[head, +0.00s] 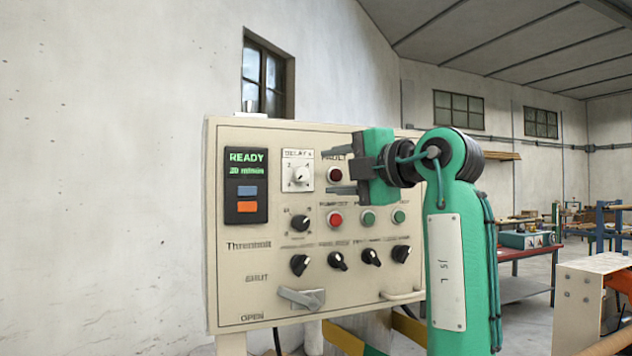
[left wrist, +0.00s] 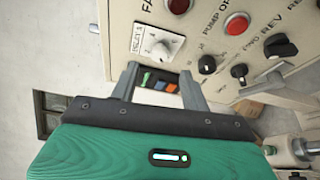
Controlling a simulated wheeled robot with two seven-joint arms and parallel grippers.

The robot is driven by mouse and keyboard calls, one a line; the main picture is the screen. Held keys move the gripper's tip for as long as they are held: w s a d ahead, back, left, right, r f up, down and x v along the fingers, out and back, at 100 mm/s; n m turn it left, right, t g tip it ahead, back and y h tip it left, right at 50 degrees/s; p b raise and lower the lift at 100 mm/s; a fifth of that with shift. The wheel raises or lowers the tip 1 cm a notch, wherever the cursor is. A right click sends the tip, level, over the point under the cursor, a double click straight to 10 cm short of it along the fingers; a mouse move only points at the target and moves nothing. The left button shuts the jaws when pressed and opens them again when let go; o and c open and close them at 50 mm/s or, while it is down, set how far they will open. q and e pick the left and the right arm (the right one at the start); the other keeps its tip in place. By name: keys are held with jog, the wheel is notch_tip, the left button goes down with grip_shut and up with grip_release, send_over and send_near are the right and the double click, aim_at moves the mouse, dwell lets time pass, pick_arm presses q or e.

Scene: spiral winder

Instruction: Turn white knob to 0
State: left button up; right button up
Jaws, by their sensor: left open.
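The white knob (head: 299,175) sits on a white square dial plate at the upper left of the beige control panel (head: 260,290). Its pointer seems to face up and right, but the dial figures are too small to read surely. My left gripper (head: 327,172) is open and empty, its two fingers apart, one above the other, just right of the knob in the head view. In the left wrist view the white knob (left wrist: 160,49) shows just beyond the open fingertips (left wrist: 158,72), not between them. My right gripper is not in view.
A green READY display (head: 246,160) with blue and orange buttons is left of the knob. A black knob (head: 299,222) is below it. Red and green buttons and several black knobs fill the panel. A grey lever (head: 302,298) juts out low down.

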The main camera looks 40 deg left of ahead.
pick_arm(q)
jog(key=d+b, duration=0.1)
jog(key=d, duration=0.5)
jog(key=shift+s+d+r, duration=0.15)
jog(key=shift+s+d, duration=0.05)
jog(key=shift+s, duration=0.1)
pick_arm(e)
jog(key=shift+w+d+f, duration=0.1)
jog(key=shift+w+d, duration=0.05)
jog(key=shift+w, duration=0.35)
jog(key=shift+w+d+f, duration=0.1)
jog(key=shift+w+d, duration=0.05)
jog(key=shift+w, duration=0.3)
